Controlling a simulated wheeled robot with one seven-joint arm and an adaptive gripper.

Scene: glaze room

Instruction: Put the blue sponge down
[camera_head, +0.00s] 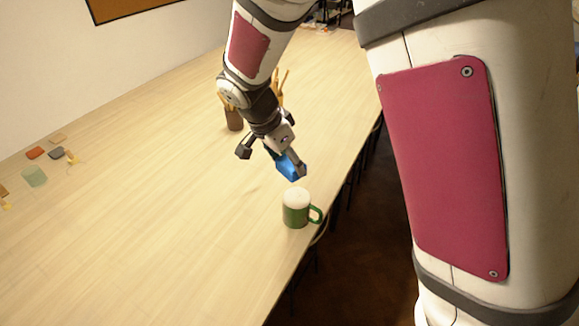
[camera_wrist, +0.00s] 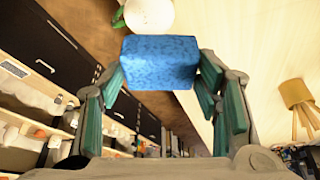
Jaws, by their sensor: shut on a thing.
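The blue sponge (camera_head: 290,166) is held in my gripper (camera_head: 288,160) above the wooden table (camera_head: 170,210), near its right edge. In the wrist view the blue sponge (camera_wrist: 160,62) sits between both fingers of my gripper (camera_wrist: 158,75), which are shut on its sides. A green mug (camera_head: 297,208) with a white top and a handle on the right stands on the table just nearer than the sponge. The mug's white top (camera_wrist: 150,14) also shows beyond the sponge in the wrist view. The exact gap between sponge and table is hard to tell.
A brown pot with wooden tools (camera_head: 234,119) stands behind my gripper, partly hidden by my arm. Several small coloured pieces and a pale green block (camera_head: 34,176) lie at the far left. The table's middle and front left are clear. The floor drops away at right.

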